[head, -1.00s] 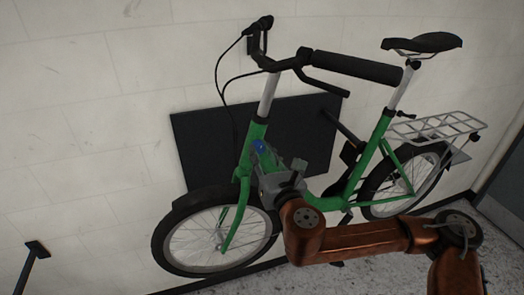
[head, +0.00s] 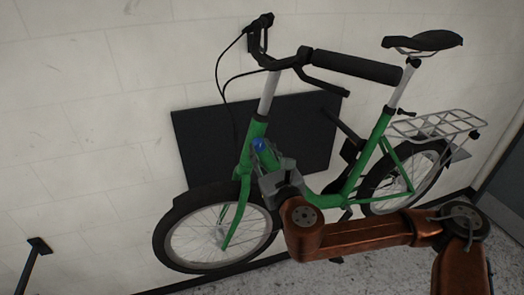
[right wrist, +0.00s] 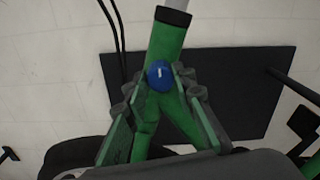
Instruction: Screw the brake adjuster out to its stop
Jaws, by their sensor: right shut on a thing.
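The brake adjuster is a small blue knob (head: 259,146) at the green head tube of the bicycle. It also shows in the right wrist view (right wrist: 159,74), with a short white mark on its face. My right gripper (head: 263,153) reaches it from below. In the right wrist view its two fingers (right wrist: 159,80) stand on either side of the knob, and it is shut on the knob. The exact finger contact is partly hidden. My left gripper is not in view.
The green bicycle frame (head: 352,188) stands along a pale wall (head: 90,120), with a dark panel (head: 205,140) behind it. Black cables (head: 218,75) hang from the handlebar (head: 356,68). Open wall lies to the left.

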